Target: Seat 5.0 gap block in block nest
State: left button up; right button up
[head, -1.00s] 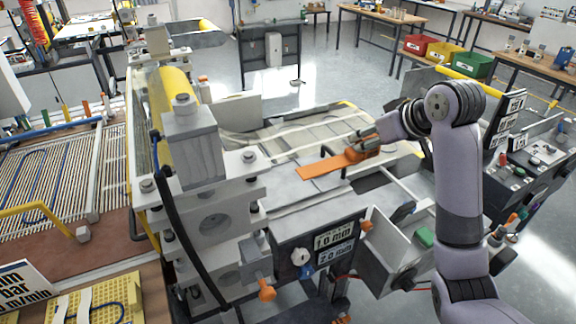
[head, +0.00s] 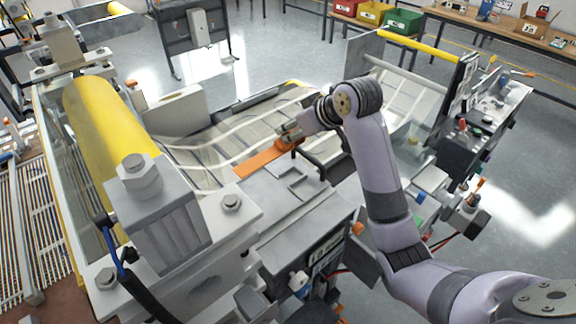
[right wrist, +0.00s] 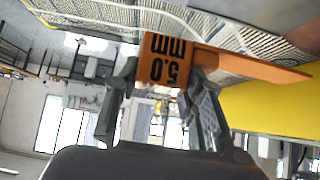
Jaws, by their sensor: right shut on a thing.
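The orange 5.0 gap block (head: 262,160) is a flat orange strip with a thicker end. My right gripper (head: 290,133) is shut on that thick end, and the strip points down-left over the machine. In the right wrist view the block's face (right wrist: 168,60) reads "5.0 mm", upside down, between the two fingers (right wrist: 162,98). A square framed recess, which looks like the block nest (head: 293,178), lies in the grey plate just in front of the block. It looks empty, and the block appears apart from it. My left gripper is out of view.
A yellow roller (head: 105,115) and a large grey bearing block (head: 155,205) stand to the left. A pale mesh web (head: 215,150) runs behind the block. A control panel (head: 470,145) is at the right. The grey plate around the recess is clear.

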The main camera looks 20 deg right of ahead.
notch_tip(320, 180, down, 5)
jog(key=shift+w+a+r+p, duration=0.1)
jog(key=shift+w+a+p, duration=0.05)
jog(key=shift+p, duration=0.35)
jog(key=f, duration=0.3)
jog(key=shift+w+f+p, duration=0.25)
jog(key=shift+f+p, duration=0.1)
jog(key=shift+f, duration=0.35)
notch_tip(320, 180, down, 3)
jog(key=shift+f+p, duration=0.2)
jog(key=shift+p, duration=0.35)
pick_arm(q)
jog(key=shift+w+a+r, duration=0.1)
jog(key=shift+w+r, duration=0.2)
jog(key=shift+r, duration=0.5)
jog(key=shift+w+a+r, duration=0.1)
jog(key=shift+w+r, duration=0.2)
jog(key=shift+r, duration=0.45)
pick_arm(e)
jog(key=shift+f, duration=0.25)
jog(key=o, duration=0.9)
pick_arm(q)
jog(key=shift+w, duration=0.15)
pick_arm(e)
jog(key=shift+o, duration=0.2)
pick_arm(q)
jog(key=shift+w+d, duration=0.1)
pick_arm(e)
jog(key=shift+s+r, duration=0.1)
jog(key=shift+s, duration=0.05)
